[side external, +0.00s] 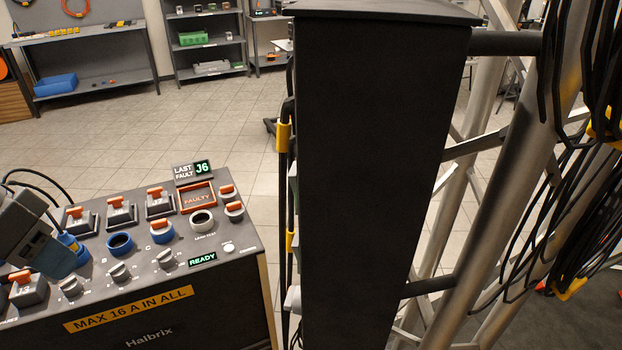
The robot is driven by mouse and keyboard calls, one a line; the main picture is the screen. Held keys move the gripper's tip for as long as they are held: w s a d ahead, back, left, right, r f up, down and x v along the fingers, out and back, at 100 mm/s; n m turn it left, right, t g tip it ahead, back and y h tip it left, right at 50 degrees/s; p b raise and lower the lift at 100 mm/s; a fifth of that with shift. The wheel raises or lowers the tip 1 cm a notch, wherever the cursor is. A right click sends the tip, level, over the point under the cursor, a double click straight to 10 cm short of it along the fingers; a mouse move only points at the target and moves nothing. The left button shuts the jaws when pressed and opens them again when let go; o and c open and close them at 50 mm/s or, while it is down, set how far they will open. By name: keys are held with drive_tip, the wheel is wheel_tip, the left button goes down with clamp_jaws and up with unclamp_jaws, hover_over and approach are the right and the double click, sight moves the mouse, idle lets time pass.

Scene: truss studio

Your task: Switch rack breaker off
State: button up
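A dark control panel (205,238) stands at lower left, its face tilted up. Orange-handled breakers stand along its back: a left one (76,216), a middle one (119,209) and a right one (158,202). No legible label shows which one is the rack breaker. My gripper (52,260) enters from the left edge, low over the panel's left part, above and behind the front-left switch. Its fingertips are not clear, and it hides part of the panel.
A blue plug (68,241) with a dark cable is beside my gripper. A tall black cabinet (380,160) and metal truss (500,190) stand right. Shelves are far behind.

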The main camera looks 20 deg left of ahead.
drive_tip(key=w+d+g+h, duration=0.1)
drive_tip(key=d, duration=0.1)
drive_tip(key=w+d+g+h, duration=0.1)
drive_tip(key=d+h, duration=0.1)
drive_tip(key=w+d+g+h, duration=0.1)
drive_tip(key=d+h, duration=0.1)
drive_tip(key=shift+d+r+m, duration=0.15)
drive_tip(key=shift+r+m, duration=0.1)
drive_tip(key=shift+m, duration=0.15)
drive_tip(key=c, duration=0.4)
drive_tip(key=w+d+h, duration=0.1)
drive_tip(key=w+d+r+g+h, duration=0.1)
drive_tip(key=w+h, duration=0.1)
drive_tip(key=w+d+h, duration=0.2)
drive_tip(key=shift+w+r+g, duration=0.2)
drive_tip(key=shift+g, duration=0.2)
clamp_jaws()
drive_tip(key=w+f+n+t+h, duration=0.1)
drive_tip(key=w+n+t+h, duration=0.2)
drive_tip(key=w+h, duration=0.3)
drive_tip(key=w+t, duration=0.1)
drive_tip(key=w, duration=0.4)
drive_tip(key=shift+w+f+t+h, duration=0.2)
drive_tip(key=shift+w+t+h, duration=0.2)
